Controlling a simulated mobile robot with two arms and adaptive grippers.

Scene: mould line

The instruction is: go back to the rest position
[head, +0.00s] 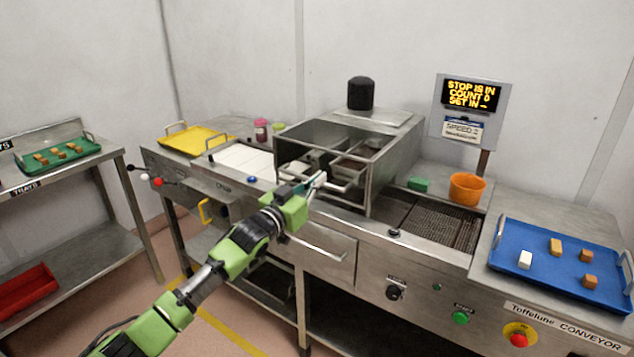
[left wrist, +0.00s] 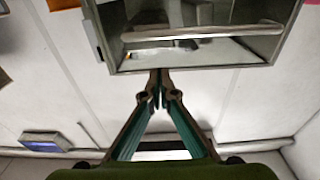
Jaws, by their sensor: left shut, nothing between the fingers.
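My left gripper (head: 318,180) reaches in from the lower left on a green arm. It is at the front of the steel machine housing (head: 395,175), close to the horizontal bar handle there. In the left wrist view its two fingers (left wrist: 159,76) meet at the tips with nothing between them. The bar handle (left wrist: 203,32) runs across the housing's open front just past the fingertips. Whether the fingers touch the housing I cannot tell. My right gripper is not in view.
A blue tray (head: 515,270) with several small blocks lies at the right. An orange bucket (head: 467,189) stands near the conveyor mesh (head: 437,225). A yellow tray (head: 180,141) is at the far left of the line. A side table holds a green tray (head: 40,168). A sign (head: 471,95) stands behind.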

